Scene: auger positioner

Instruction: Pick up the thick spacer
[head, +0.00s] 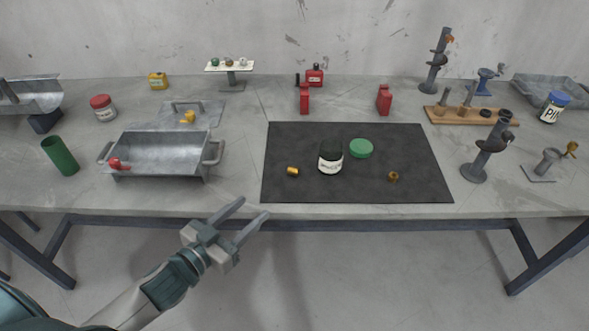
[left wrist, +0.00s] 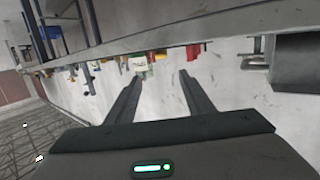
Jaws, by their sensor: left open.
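Two small brass pieces lie on the dark mat (head: 300,192), and I cannot tell for sure which is the thick spacer. One is a short brass cylinder (head: 292,171) lying at the mat's left part. The other is a brass ring-like piece (head: 393,176) at the mat's right part. My left gripper (head: 255,207) is open and empty, in front of the table edge, to the left of and nearer than the brass cylinder. Its two spread fingers also show in the left wrist view (left wrist: 160,76), with nothing between them. My right gripper is not in view.
A metal tray (head: 160,153) and green tube (head: 60,156) are at left. A dark stand (head: 482,160) rises right of the mat. The mat's front strip is clear.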

